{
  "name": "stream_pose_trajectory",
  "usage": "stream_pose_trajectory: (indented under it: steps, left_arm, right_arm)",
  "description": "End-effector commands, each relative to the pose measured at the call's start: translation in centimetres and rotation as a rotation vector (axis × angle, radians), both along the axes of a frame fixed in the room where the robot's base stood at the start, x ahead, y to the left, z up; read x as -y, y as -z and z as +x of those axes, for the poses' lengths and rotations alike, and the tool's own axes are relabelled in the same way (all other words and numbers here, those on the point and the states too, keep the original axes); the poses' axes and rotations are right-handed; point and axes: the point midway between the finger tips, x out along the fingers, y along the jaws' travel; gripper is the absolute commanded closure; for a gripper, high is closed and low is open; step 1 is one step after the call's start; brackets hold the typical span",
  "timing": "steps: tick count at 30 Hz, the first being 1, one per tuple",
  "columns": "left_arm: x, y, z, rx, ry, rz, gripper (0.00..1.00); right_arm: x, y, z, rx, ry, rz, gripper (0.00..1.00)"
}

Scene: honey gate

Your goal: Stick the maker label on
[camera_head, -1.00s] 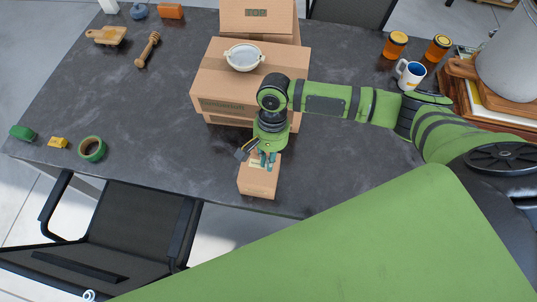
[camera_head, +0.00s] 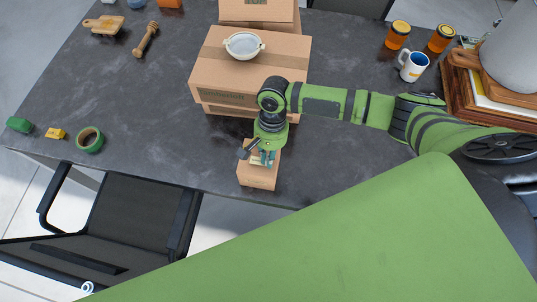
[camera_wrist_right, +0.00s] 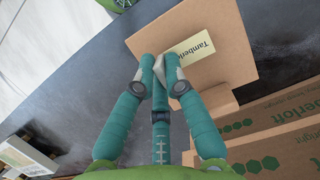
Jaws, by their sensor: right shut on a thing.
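The maker label (camera_wrist_right: 199,63) is a pale yellow rectangle reading "Tamberl…" in the right wrist view, its other end hidden by my fingers. My right gripper (camera_wrist_right: 171,68) is shut on the label's edge. The label lies over the top of a small brown cardboard box (camera_wrist_right: 220,35); I cannot tell whether it touches flat. In the head view the small box (camera_head: 258,177) stands near the table's front edge, with my right gripper (camera_head: 264,158) over its top. My left gripper is not in view.
Larger cartons (camera_head: 235,75) stand behind the small box, with a white bowl (camera_head: 243,45) on top. Green tape (camera_head: 90,140) and a yellow item (camera_head: 55,133) lie left. A mug (camera_head: 413,67) and amber jars (camera_head: 398,35) stand right. The table (camera_head: 150,110) is clear left of the box.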

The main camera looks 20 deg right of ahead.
Motion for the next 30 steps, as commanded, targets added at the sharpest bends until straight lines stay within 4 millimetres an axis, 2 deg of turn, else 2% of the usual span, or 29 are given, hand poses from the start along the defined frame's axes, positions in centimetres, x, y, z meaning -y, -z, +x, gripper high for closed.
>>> stream_pose_trajectory:
  steps: [30]
  left_arm:
    - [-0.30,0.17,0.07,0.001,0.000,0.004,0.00]
  right_arm:
    - [-0.01,0.93,-0.01,-0.001,0.000,-0.001,0.97]
